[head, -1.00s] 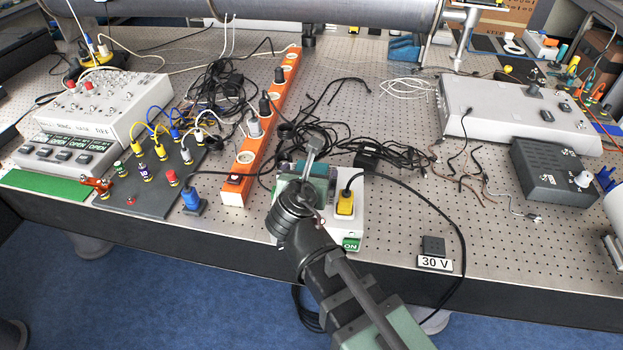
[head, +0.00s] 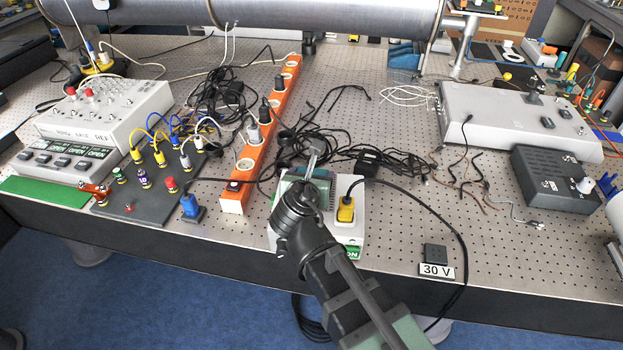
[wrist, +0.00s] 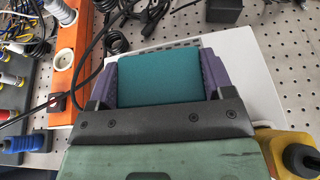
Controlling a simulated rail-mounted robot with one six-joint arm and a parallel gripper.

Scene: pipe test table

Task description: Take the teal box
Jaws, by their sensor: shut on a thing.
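The teal box (wrist: 159,77) is between the two purple pads of my gripper (wrist: 160,85) in the wrist view, with a pad against each side. My gripper is shut on it. In the head view my gripper (head: 308,180) is over a white box (head: 350,235) near the table's front edge, and my wrist hides most of the teal box there. The white box shows behind and beside the teal box in the wrist view. I cannot tell whether the teal box touches the white box.
A yellow plug (head: 346,210) with a black cable stands on the white box, right of my gripper. An orange power strip (head: 260,140) lies to the left. Tangled black cables (head: 370,160) lie behind. A small black block with a 30 V label (head: 436,262) lies at the right.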

